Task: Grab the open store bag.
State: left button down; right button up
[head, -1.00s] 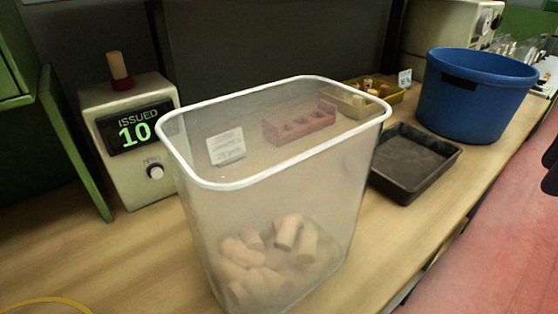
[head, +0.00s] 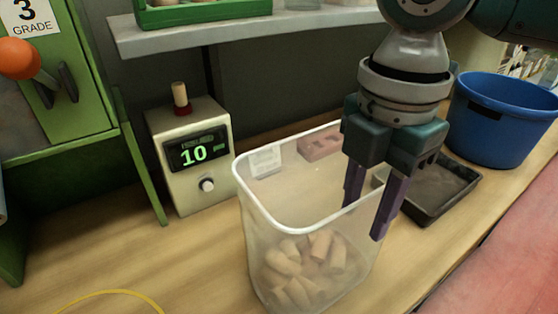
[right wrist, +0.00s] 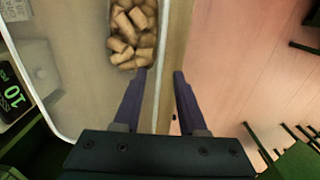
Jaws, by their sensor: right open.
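The open store bag is a translucent, bin-shaped container (head: 262,225) with a white rim, standing upright on the bench. Several tan corks (head: 305,268) lie in its bottom. The corks also show in the right wrist view (right wrist: 133,30). My right gripper (head: 365,220) points down at the bag's right side, fingers apart with nothing between them that I can see gripped. In the right wrist view my right gripper (right wrist: 159,75) has one finger on the bag's inner side and one on its outer side, with the pale rim line between them. Whether they touch it is unclear. My left gripper is not in view.
A box reading 10 (head: 190,160) with a cork on top stands left of the bag. A black tray (head: 455,185) and a blue tub (head: 500,125) stand to the right. A shelf (head: 235,30) runs above. A yellow loop (head: 110,293) lies front left.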

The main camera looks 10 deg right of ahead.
jog(key=f, duration=0.4)
jog(key=shift+w+d+f, duration=0.25)
jog(key=shift+w+f, duration=0.05)
jog(key=shift+f, duration=0.05)
grip_shut()
dwell(1.1)
